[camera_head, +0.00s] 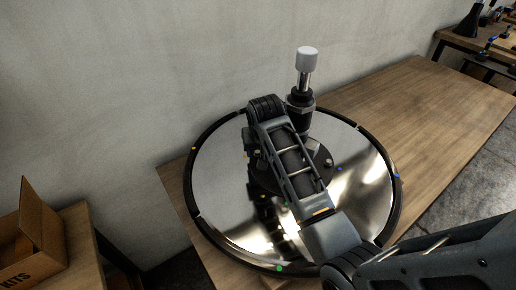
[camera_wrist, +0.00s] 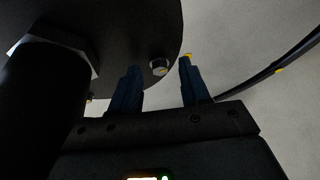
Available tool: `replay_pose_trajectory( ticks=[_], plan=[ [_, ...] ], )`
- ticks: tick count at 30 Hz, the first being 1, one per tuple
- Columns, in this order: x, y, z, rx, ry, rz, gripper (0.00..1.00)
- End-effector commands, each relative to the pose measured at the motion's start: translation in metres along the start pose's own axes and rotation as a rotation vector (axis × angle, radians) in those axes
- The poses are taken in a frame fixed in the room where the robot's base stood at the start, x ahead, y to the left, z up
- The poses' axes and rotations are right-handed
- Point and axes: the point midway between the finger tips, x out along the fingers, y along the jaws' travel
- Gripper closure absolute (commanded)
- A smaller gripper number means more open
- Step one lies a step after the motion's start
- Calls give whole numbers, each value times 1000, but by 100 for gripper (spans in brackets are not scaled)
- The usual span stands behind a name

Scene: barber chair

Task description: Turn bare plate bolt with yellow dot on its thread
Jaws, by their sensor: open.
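A round shiny plate (camera_head: 222,190) with a black rim lies on the wooden bench. A dark disc (camera_head: 322,180) at its middle carries a black post with a pale cap (camera_head: 307,60). In the wrist view, a silver bolt (camera_wrist: 158,67) sits near the dark disc's edge. My gripper (camera_wrist: 159,65) is open, and the bolt appears in the gap between its dark blue fingers, nearer the left one. I cannot tell contact or depth. A small yellow spot (camera_wrist: 188,57) shows at the right fingertip; I cannot tell what it belongs to. The fingers are not clear in the head view.
The black post (camera_wrist: 40,110) fills the left of the wrist view, close to my gripper. My arm covers part of the plate in the head view. A cardboard box (camera_head: 35,235) stands at lower left. The bench (camera_head: 430,110) is clear at right; a wall lies behind.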

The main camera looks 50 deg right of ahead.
Motion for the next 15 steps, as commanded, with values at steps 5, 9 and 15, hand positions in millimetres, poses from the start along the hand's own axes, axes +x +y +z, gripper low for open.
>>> replay_pose_trajectory(
  ticks=[5, 9, 15],
  plan=[
    [0, 0, 0, 0, 0, 0, 54],
    [0, 0, 0, 0, 0, 0, 66],
    [0, 0, 0, 0, 0, 0, 85]
  ],
)
